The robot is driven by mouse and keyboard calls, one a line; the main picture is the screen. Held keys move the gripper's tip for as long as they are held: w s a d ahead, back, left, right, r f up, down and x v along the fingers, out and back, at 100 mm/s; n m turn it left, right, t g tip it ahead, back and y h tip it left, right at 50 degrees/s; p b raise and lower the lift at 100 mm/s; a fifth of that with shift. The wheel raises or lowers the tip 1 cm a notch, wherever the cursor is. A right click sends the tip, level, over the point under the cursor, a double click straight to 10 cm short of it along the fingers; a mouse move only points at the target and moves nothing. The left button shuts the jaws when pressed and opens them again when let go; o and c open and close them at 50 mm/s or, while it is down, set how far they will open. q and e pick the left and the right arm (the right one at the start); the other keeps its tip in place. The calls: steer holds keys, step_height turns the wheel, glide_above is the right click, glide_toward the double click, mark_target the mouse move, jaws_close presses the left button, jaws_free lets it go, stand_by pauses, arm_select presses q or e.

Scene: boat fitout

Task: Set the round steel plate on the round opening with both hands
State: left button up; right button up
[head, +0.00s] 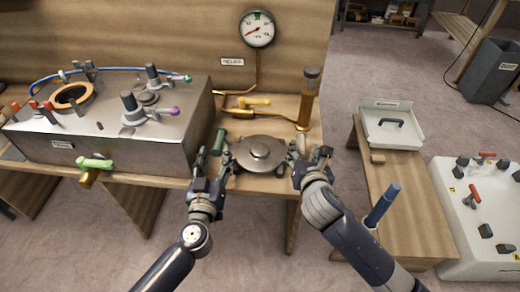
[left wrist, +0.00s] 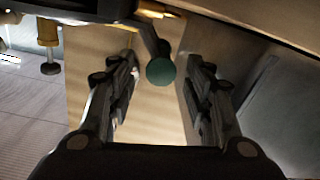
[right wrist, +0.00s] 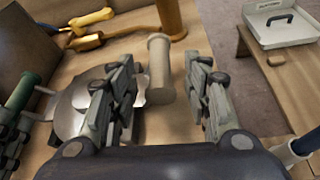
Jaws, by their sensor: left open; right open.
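The round steel plate (head: 262,157) lies on the wooden bench, with a raised hub in its middle. It has a green handle (head: 219,141) on its left and a beige handle (head: 301,143) on its right. My left gripper (head: 212,163) is open at the green handle, whose end (left wrist: 161,71) shows between its fingers. My right gripper (head: 311,162) is open, with the beige handle (right wrist: 158,68) between and beyond its fingers. The round opening (head: 72,96), with a tan rim, is in the top of the steel box (head: 120,150) at the left.
Levers with green and purple knobs (head: 174,111) stand on the box near the opening. Behind the plate are a yellow valve (head: 254,102), brass pipework and an upright brass cylinder (head: 307,103). A side bench at right holds a white tray (head: 392,137) and a blue-handled tool (head: 383,204).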

mark_target(302, 147)
arm_select(q)
steer(key=shift+w+d, duration=0.15)
steer(key=shift+w, duration=2)
arm_select(e)
steer(key=shift+x, duration=2.15)
arm_select(q)
jaws_close()
arm_select(e)
jaws_close()
arm_select(q)
steer(key=shift+r, duration=0.3)
arm_select(e)
steer(key=shift+w+a+r, duration=0.1)
steer(key=shift+r, duration=0.25)
